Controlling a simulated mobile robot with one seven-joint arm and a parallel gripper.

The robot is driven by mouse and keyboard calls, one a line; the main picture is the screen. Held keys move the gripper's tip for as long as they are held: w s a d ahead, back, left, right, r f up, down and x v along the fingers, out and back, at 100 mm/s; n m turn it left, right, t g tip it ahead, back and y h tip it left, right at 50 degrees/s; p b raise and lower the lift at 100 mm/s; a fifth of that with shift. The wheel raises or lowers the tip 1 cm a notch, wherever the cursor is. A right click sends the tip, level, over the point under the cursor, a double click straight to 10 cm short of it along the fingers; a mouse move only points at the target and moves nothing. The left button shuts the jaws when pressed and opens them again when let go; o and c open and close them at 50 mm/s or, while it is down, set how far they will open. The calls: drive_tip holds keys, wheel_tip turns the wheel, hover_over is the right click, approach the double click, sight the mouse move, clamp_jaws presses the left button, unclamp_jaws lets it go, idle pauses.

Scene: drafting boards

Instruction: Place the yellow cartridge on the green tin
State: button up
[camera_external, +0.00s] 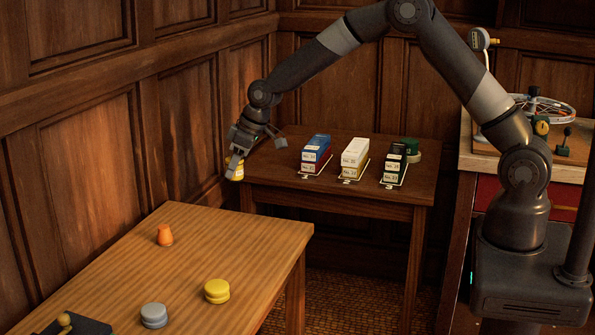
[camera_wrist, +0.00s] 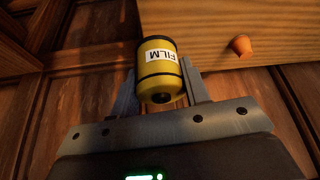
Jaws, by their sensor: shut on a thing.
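The yellow cartridge (camera_wrist: 160,72), with dark ends and a white FILM label, is between the fingers of my gripper (camera_wrist: 158,88) in the wrist view. My gripper (camera_external: 238,157) is shut on it. In the external view only a small part of the cartridge (camera_external: 236,172) shows below the fingers, in the air by the left end of the back table. The green tin (camera_external: 412,150) is a dark green round tin at the right rear of that table, partly hidden behind a stack of green boxes. My gripper is well left of the tin.
Blue (camera_external: 316,147), white (camera_external: 354,158) and dark green box stacks (camera_external: 395,166) stand on the back table (camera_external: 270,175). The front table (camera_external: 235,240) bears an orange piece (camera_external: 164,236), a yellow tin (camera_external: 216,291) and a grey tin (camera_external: 153,315). A panelled wall is close left of my gripper.

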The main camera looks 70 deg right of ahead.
drive_tip(key=shift+s+d+r, duration=0.2)
drive_tip(key=shift+d+r, duration=0.05)
drive_tip(key=shift+d, duration=0.15)
drive_tip(key=s+d+m+h, duration=0.1)
drive_tip(key=d+m, duration=0.1)
drive_tip(key=d, duration=0.9)
drive_tip(key=s+d+m+h, duration=0.1)
drive_tip(key=s+d+m, duration=0.1)
drive_tip(key=d, duration=0.9)
drive_tip(key=m+g+h, duration=0.3)
drive_tip(key=m, duration=0.8)
hover_over(408, 139)
drive_tip(key=a, duration=0.2)
drive_tip(key=shift+s+d, duration=0.15)
drive_tip(key=shift+s, duration=0.1)
drive_tip(key=shift+s+d+f, duration=0.1)
drive_tip(key=shift+s+f, duration=0.05)
drive_tip(key=shift+f, duration=3.75)
